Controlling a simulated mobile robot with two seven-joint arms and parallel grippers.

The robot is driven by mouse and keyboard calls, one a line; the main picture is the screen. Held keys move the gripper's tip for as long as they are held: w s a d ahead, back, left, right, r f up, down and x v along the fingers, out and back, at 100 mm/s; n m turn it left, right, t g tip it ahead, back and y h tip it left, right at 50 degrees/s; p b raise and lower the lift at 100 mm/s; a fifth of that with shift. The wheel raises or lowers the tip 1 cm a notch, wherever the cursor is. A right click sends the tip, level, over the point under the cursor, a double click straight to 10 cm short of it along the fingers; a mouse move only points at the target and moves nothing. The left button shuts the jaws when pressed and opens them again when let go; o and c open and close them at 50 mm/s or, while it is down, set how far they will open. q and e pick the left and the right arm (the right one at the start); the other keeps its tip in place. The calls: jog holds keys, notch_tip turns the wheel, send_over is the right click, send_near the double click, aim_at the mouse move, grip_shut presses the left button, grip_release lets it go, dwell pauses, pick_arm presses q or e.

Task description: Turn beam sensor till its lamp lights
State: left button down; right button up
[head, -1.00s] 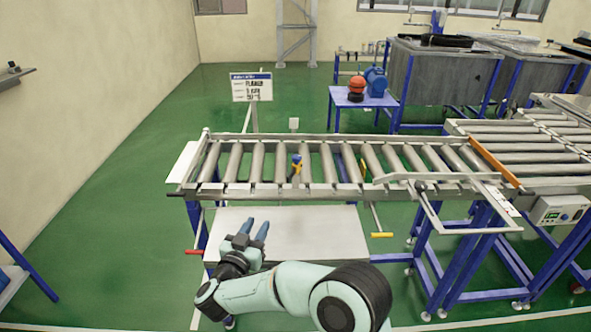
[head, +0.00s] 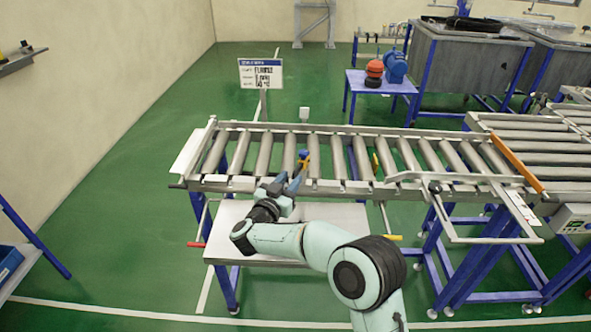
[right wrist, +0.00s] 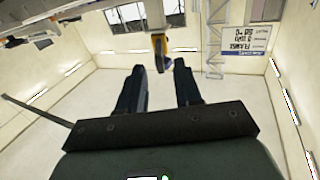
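The beam sensor looks like the small blue and yellow part (head: 304,158) standing at the near rail of the roller conveyor (head: 240,186). In the right wrist view it shows as a yellow and dark part (right wrist: 160,47) just beyond my fingertips, roughly between them. My right gripper (head: 287,182) is just in front of the near rail, left of and below the sensor. In the right wrist view its two fingers (right wrist: 160,82) are apart with nothing between them. I cannot make out a lamp. My left gripper is not in view.
A grey shelf (head: 330,216) lies below the conveyor, with a red handle (head: 197,245) and a yellow handle (head: 393,237) nearby. A small yellow part (head: 375,162) stands farther right among the rollers. A sign (head: 261,75) stands behind.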

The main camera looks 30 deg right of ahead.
aim_at(293, 176)
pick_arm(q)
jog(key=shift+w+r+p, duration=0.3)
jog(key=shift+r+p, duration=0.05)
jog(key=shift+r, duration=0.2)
pick_arm(e)
jog(key=shift+x, duration=2.25)
jog(key=shift+c, duration=0.3)
